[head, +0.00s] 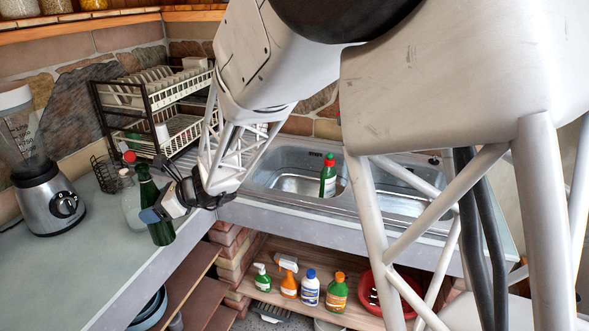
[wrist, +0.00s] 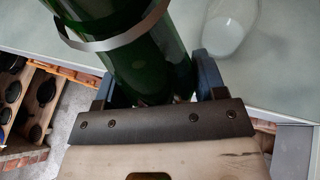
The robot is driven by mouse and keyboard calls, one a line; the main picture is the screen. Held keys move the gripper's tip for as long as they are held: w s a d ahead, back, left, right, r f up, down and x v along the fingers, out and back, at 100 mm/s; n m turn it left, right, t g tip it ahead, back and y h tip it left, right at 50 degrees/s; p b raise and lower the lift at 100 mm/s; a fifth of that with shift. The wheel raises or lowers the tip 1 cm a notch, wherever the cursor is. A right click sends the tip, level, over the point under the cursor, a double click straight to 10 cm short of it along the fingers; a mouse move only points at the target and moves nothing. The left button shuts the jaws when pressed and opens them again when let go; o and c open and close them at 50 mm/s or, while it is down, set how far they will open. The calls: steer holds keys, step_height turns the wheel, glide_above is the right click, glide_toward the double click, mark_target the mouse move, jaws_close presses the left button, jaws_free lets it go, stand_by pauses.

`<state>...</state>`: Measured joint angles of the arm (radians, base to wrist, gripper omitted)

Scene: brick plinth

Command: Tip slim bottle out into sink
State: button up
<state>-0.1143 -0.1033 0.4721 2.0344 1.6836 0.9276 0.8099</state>
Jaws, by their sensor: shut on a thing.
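The slim bottle (head: 155,205) is dark green glass with a narrow neck, at the left counter's front edge in the head view. It is roughly upright, leaning slightly in the picture. My gripper (head: 158,213) is shut on its body from the right. In the wrist view the green bottle (wrist: 130,50), with a pale band around it, lies between the two fingers (wrist: 155,82). I cannot tell whether its base touches the counter. The steel sink (head: 270,178) is to the right, partly hidden by my arm; it has two basins.
A clear bottle (head: 131,205) stands close behind the slim bottle; it also shows in the wrist view (wrist: 228,28). A blender (head: 48,200) is at left, a dish rack (head: 150,105) behind. A green red-capped bottle (head: 328,178) stands at the sink. Several cleaning bottles sit on the shelf below.

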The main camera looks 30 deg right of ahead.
steer(key=w+d+f+m+t+h, duration=0.1)
steer(key=w+d, duration=0.4)
steer(key=d, duration=0.9)
steer(key=w+d+m+t+h, duration=0.2)
steer(key=w+d, duration=0.3)
steer(key=d, duration=0.9)
steer(key=w+d+f+m+t+h, duration=0.1)
steer(key=w+d+m+t, duration=0.2)
steer(key=d, duration=1.1)
steer(key=shift+w+d+f+m+h, duration=0.15)
steer(key=shift+w+f+m+h, duration=0.2)
steer(key=shift+w, duration=0.65)
steer(key=shift+r+m, duration=0.1)
steer(key=shift+m, duration=0.15)
steer(key=shift+s+a+f+m+g+y, duration=0.2)
steer(key=shift+a+f+m+y, duration=0.2)
steer(key=shift+f+m+y, duration=0.7)
steer(key=shift+s+a+f+m+g+y, duration=0.25)
steer(key=shift+m+y, duration=0.5)
steer(key=shift+m, duration=0.95)
steer(key=shift+s+a+f+m+g+y, duration=0.1)
steer(key=shift+s+a+f+m+y, duration=0.1)
steer(key=shift+a+f+m+y, duration=0.9)
steer(key=shift+d+r+m, duration=0.25)
steer(key=shift+d+m, duration=0.15)
steer(key=shift+d, duration=0.15)
